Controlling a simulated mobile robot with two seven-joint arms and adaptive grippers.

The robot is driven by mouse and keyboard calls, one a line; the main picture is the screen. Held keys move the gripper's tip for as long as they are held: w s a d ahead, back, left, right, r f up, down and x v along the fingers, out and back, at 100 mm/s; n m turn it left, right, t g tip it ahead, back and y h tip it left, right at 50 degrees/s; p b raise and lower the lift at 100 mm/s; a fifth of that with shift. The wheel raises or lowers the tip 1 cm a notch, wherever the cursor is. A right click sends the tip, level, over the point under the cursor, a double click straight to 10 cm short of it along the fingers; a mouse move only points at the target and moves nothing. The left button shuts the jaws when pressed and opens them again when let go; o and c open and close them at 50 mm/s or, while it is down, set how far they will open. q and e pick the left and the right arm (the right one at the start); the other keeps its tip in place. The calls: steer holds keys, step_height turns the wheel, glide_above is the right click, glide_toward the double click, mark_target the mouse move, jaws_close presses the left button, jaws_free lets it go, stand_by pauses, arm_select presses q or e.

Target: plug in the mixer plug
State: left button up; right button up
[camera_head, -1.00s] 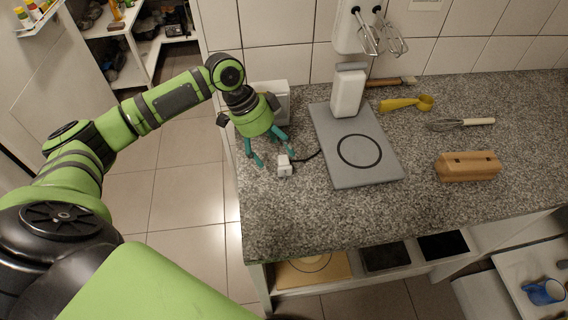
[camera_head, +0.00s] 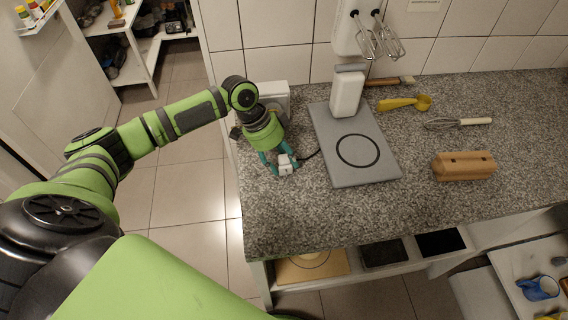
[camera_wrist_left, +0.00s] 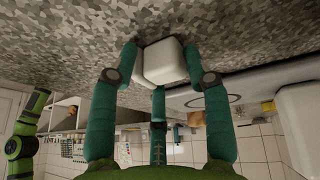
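The mixer plug (camera_head: 284,164) is a small white block on the granite counter, with a dark cord running right toward the mixer. My left gripper (camera_head: 282,167) has its teal fingers around it. In the left wrist view the plug (camera_wrist_left: 164,62) sits between the fingertips, which appear to press on its sides, with a third finger below. The plug is at or very near the counter surface. The mixer (camera_head: 347,92) has a white column on a grey base plate (camera_head: 385,170) and raised beaters. A white box (camera_head: 274,90), partly hidden by my arm, stands behind the gripper. My right gripper is not seen.
On the counter right of the mixer lie a yellow scoop (camera_head: 405,103), a whisk (camera_head: 460,124), a brush (camera_head: 390,81) and a wooden block (camera_head: 464,165). The tiled wall bounds the back. The counter in front of the plug is clear.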

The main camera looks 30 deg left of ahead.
mark_target(282, 159)
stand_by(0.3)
arm_select(q)
step_height(282, 159, up, 4)
steer(key=shift+f+b, duration=0.1)
steer(key=shift+b, duration=0.8)
steer(key=w+d+r+b, duration=0.1)
steer(key=d+r, duration=0.1)
steer(key=d, duration=0.1)
steer(key=w+d+r+b, duration=0.1)
steer(key=w+d+r, duration=0.1)
steer(key=d, duration=0.2)
steer(key=w+d+r+b, duration=0.1)
steer(key=d+r, duration=0.2)
steer(key=shift+w+d+r, duration=0.1)
steer(key=shift+w+d, duration=0.15)
steer(key=shift+d, duration=0.15)
